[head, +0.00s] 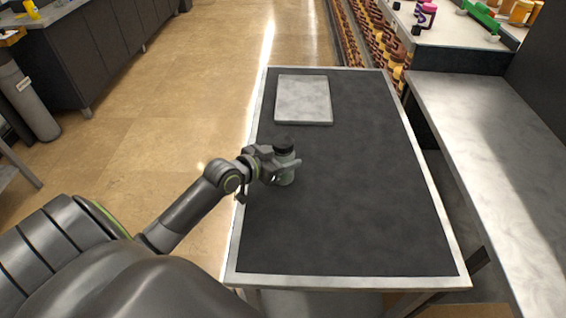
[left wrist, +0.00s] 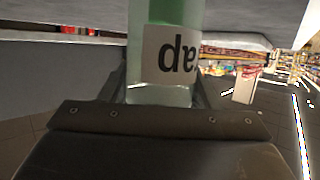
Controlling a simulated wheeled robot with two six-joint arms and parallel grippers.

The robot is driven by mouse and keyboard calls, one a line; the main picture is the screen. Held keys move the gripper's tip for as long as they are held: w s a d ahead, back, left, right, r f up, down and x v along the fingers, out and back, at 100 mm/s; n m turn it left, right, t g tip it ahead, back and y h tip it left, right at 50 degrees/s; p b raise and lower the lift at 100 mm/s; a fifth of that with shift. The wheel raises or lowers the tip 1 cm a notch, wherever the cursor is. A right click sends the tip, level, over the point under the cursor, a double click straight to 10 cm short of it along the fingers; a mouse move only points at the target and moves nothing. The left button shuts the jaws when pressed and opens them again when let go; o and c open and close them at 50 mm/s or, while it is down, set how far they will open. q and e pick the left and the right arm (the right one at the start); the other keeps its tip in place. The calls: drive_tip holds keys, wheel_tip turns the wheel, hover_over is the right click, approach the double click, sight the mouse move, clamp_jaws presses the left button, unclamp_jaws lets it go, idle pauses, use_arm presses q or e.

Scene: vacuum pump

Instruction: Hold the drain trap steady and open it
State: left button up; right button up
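The drain trap is a clear jar (head: 287,177) with a dark cap (head: 284,146). It stands upright near the left edge of the dark-topped table. In the left wrist view the jar (left wrist: 160,72) fills the space between the fingers; it looks greenish and has a white label with partly visible, upside-down letters. My left gripper (head: 283,166) reaches in from the left at the jar's body, below the cap. Its fingers lie along both sides of the jar and appear shut on it. The cap is out of sight in the left wrist view. My right gripper is not in view.
A flat grey plate (head: 303,100) lies at the table's far left. The rest of the dark tabletop (head: 360,210) is clear. A metal bench (head: 490,150) runs along the right, with a counter of bottles (head: 426,14) behind it. A grey cylinder (head: 27,100) stands at far left.

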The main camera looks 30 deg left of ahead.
sight(283, 141)
use_arm(q)
drive_tip(key=c, duration=0.6)
drive_tip(key=shift+o, duration=0.2)
wheel_tip(283, 141, up, 10)
drive_tip(key=shift+r+p, duration=0.1)
drive_tip(key=shift+p, duration=0.35)
drive_tip(key=o, duration=0.5)
drive_tip(key=c, duration=0.8)
